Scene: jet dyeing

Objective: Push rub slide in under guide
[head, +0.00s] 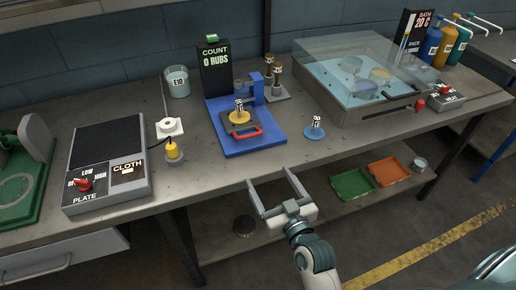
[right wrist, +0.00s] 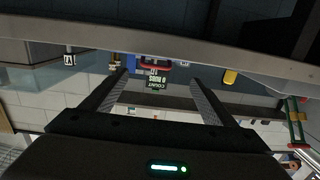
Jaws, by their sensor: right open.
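My right gripper (head: 268,177) is open and empty, off the table's front edge, in front of the stand and apart from the handle. In the right wrist view its fingers (right wrist: 158,78) are spread, with the red handle small beyond them. My left gripper is not in view.
The count sign (head: 215,67) reads 0 rubs. A blue tagged disc (head: 314,129) lies right of the stand, with a clear water bath (head: 360,75) beyond. A hot plate (head: 108,155) stands left. The table's front edge lies between gripper and stand.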

